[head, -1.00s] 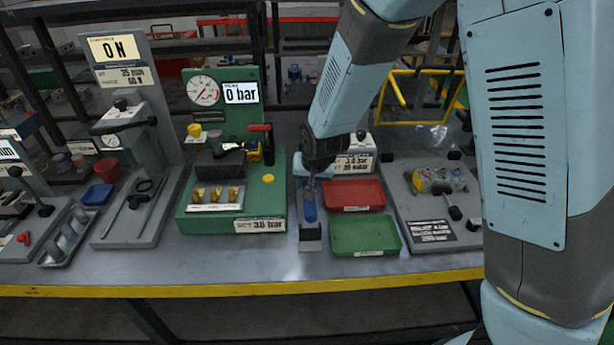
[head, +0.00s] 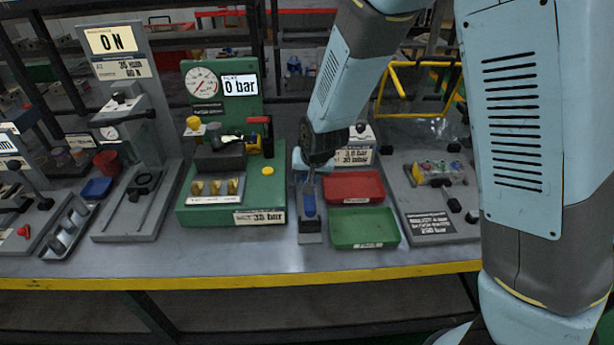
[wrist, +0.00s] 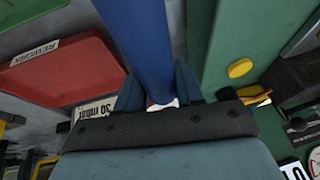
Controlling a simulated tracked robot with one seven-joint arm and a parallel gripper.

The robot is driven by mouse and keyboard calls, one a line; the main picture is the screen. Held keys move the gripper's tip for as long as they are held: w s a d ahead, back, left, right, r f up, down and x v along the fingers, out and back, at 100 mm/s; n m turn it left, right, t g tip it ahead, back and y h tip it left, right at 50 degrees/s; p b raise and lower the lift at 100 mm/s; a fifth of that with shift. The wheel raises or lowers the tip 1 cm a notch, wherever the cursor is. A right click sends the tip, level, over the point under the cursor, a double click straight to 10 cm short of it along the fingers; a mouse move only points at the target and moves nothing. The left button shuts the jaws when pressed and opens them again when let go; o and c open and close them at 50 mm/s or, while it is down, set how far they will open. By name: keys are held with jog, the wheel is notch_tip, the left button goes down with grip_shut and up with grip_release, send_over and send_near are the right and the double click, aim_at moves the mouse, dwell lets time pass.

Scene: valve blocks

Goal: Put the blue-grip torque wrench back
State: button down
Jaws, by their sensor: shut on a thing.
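My gripper hides the rest of the wrench.
A red tray (head: 352,186) and a green tray (head: 362,228) lie right of the stand. The green test bench (head: 190,214) reading 0 bar stands close on the left. A grey fixture (head: 438,226) stands at the right. The yellow table edge (head: 250,282) is in front.

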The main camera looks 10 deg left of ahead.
jog(key=shift+f, duration=1.85)
dwell(0.3)
jog(key=c, duration=0.6)
grip_release()
jog(key=shift+c, duration=0.2)
jog(key=v, duration=1.3)
jog(key=shift+r, duration=0.25)
jog(key=shift+s, duration=0.1)
